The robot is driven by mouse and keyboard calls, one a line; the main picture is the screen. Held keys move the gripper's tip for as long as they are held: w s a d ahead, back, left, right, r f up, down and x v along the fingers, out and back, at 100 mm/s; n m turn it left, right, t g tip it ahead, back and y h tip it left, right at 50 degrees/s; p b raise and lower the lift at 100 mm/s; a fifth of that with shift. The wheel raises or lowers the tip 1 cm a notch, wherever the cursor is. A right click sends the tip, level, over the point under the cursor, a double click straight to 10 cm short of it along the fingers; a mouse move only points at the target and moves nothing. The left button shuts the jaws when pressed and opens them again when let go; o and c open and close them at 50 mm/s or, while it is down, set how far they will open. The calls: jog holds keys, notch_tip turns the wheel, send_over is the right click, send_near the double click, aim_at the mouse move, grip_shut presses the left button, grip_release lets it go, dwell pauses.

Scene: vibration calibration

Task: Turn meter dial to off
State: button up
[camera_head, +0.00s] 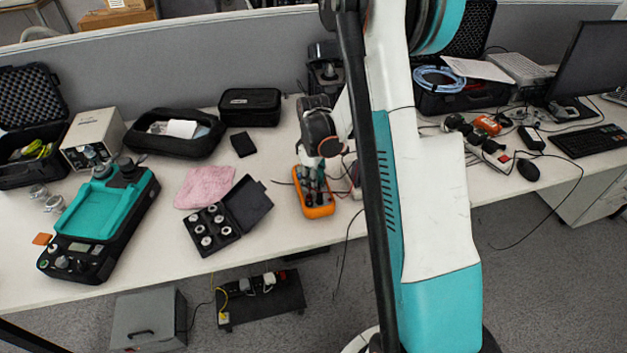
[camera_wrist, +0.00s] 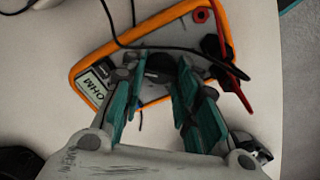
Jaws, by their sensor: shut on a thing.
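The orange-edged multimeter (camera_head: 318,211) lies on the table near its front edge, left of my arm. In the wrist view the multimeter (camera_wrist: 90,62) lies ahead of my gripper, with a display reading "OHM" at its left. My gripper (camera_head: 313,178) is directly over the meter; it also shows in the wrist view (camera_wrist: 160,80). Its teal-padded fingers converge over the middle of the meter and are shut on the meter dial (camera_wrist: 160,64). The dial is mostly hidden between the fingertips, so its setting cannot be read.
Black and red leads (camera_wrist: 232,75) cross the meter close to my fingers. A black case of round parts (camera_head: 212,228) and a pink cloth (camera_head: 205,187) lie to the left. A teal and black device (camera_head: 100,215) stands further left. The table's front edge is close to the meter.

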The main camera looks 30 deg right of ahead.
dwell(0.4)
jog(key=o, duration=1.1)
jog(key=shift+c, duration=0.2)
notch_tip(320, 180, up, 12)
